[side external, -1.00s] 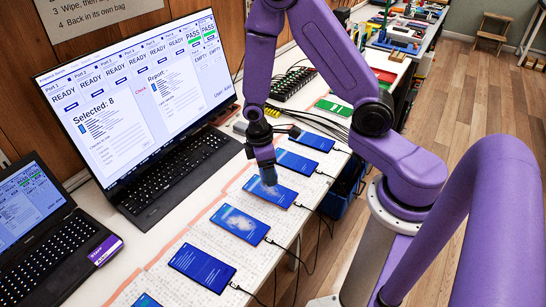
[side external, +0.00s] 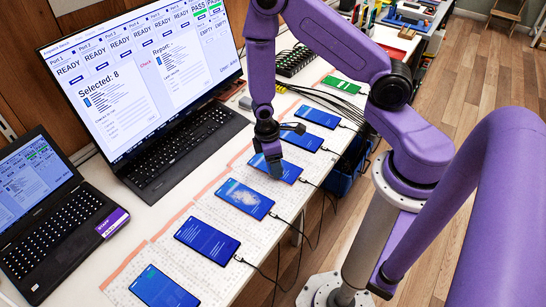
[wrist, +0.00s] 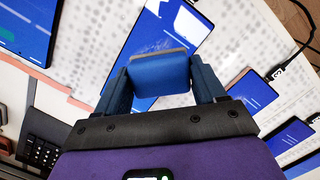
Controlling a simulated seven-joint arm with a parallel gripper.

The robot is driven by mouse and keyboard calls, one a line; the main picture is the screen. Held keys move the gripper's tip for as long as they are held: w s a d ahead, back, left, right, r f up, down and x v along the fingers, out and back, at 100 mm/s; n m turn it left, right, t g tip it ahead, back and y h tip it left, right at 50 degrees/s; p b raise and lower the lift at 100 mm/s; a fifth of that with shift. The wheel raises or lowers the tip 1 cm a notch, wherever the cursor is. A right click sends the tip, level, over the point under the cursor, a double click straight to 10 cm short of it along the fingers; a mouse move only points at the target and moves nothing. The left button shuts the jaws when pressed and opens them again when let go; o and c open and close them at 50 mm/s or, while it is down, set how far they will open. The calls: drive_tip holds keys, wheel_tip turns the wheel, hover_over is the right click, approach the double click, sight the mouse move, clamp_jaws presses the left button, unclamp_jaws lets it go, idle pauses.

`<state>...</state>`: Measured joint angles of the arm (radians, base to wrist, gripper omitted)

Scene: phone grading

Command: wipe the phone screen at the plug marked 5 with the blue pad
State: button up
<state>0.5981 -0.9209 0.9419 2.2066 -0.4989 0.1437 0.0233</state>
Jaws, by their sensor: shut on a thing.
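My gripper (side external: 271,163) is shut on the blue pad, which shows between the fingers in the wrist view (wrist: 160,78). The pad is over a blue-screened phone (side external: 290,171), third from the far end of the row of blue-screened phones. That phone also shows behind the pad in the wrist view (wrist: 150,40). The pad and fingers hide part of its screen. I cannot tell whether the pad touches the glass. I cannot read any plug number, so I cannot tell which phone is at plug 5.
The nearer neighbouring phone (side external: 244,198) has a pale smudge on its screen. More phones lie nearer (side external: 207,240) and farther (side external: 318,117), with cables on their right. A large laptop (side external: 150,100) and a smaller laptop (side external: 55,215) stand on the left.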

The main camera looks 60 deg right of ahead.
drive_tip(key=d, duration=0.3)
drive_tip(key=shift+d+f, duration=0.2)
drive_tip(key=shift+a, duration=1.85)
drive_tip(key=shift+w+a, duration=0.15)
drive_tip(key=shift+a, duration=0.1)
drive_tip(key=shift+w+d, duration=0.2)
drive_tip(key=shift+w, duration=0.5)
drive_tip(key=shift+d, duration=1.85)
drive_tip(key=shift+s+a, duration=0.1)
drive_tip(key=shift+a, duration=1.95)
drive_tip(key=shift+r, duration=4)
drive_tip(key=shift+d, duration=0.1)
